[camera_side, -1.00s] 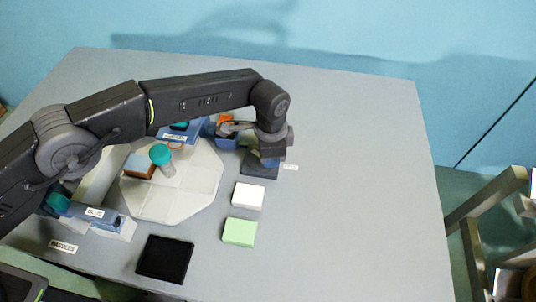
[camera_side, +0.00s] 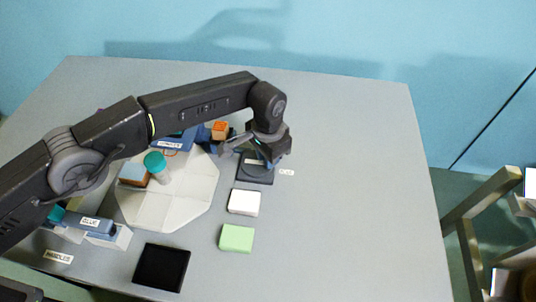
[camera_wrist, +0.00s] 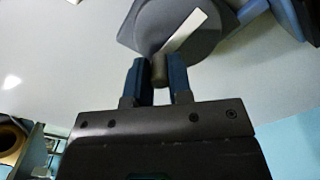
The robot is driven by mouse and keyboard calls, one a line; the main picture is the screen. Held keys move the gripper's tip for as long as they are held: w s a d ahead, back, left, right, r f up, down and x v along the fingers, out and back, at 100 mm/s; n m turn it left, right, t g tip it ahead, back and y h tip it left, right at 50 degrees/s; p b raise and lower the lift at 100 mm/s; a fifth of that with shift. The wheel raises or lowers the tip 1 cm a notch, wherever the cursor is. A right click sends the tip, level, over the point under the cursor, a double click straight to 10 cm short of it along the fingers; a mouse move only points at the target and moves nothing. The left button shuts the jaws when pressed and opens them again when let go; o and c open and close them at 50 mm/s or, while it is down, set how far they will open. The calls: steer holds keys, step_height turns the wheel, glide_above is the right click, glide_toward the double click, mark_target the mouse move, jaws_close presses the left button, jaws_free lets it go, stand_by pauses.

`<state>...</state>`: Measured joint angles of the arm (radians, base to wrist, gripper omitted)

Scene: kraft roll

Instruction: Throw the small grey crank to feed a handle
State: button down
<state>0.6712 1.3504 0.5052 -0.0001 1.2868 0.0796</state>
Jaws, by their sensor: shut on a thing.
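The small grey crank shows in the wrist view as a round grey disc (camera_wrist: 185,28) with a pale bar across it and a short grey knob (camera_wrist: 159,69) near its rim. My gripper (camera_wrist: 160,75) has its two blue fingers on either side of this knob, shut on it. In the side view the crank's dark square base (camera_side: 256,180) lies on the table, with the round disc partly under my gripper (camera_side: 262,157). My wrist hides the knob there. A label reading HANDLES (camera_side: 58,257) is at the table's lower left.
A pale octagonal mat (camera_side: 190,202) bears a teal-capped cylinder (camera_side: 155,162) and a small brown-and-blue block (camera_side: 133,174). White (camera_side: 244,202) and green (camera_side: 236,238) blocks and a black square (camera_side: 161,267) lie in front. An orange piece (camera_side: 220,130) stands behind. The table's right side is clear.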

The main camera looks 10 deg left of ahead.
stand_by(0.3)
steer(key=c, duration=1)
jaws_free()
steer(key=shift+c, duration=0.2)
step_height(320, 180, up, 12)
